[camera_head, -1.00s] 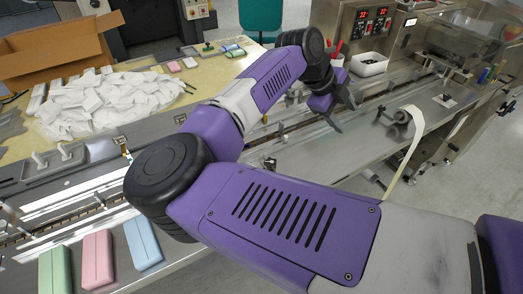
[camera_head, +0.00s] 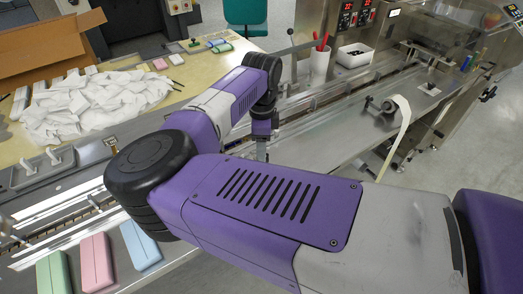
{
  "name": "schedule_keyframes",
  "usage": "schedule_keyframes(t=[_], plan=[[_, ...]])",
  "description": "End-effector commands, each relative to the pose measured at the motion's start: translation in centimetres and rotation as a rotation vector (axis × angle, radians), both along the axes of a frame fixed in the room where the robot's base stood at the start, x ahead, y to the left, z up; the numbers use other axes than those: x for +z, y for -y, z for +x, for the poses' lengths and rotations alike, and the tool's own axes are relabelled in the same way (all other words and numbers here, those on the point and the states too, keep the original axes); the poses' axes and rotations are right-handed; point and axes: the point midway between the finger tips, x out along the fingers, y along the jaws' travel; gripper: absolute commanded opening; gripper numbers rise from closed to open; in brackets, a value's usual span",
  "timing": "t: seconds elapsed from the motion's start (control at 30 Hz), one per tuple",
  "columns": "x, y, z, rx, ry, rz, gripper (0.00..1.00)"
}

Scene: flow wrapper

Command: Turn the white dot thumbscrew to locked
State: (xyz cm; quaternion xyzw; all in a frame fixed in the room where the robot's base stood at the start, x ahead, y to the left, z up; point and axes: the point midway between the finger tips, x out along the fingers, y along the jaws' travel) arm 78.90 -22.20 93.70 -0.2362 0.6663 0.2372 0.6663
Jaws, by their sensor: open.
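My gripper (camera_head: 262,150) points down over the machine's rail bed, just behind my purple forearm. It is open, seen nearly edge-on, with its lower end close to or behind the forearm's edge. I cannot make out a white dot thumbscrew in this view. The part of the machine (camera_head: 318,140) right below the gripper is hidden by my arm. Whether the gripper touches anything there cannot be told.
A white cup with red-handled tools (camera_head: 319,66) and a white bin (camera_head: 354,56) stand behind the rail. A film roller (camera_head: 388,104) with a hanging strip is at right.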

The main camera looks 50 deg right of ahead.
Motion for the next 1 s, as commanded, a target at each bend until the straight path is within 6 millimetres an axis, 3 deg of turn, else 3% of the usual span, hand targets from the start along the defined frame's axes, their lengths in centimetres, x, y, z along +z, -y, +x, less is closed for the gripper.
schedule_keyframes(t=[0.2,0.5,0.57,0.8,1.0], plan=[[-2.0,0.0,0.0,-0.001,0.0,-0.001,0.56],[-2.4,0.0,0.1,-0.002,0.001,-0.002,0.56],[-2.4,0.0,0.0,-0.002,0.001,-0.002,0.48],[-2.4,0.0,0.0,-0.002,0.001,-0.001,0.01],[-2.4,0.0,0.0,-0.009,0.001,-0.001,0.0]])
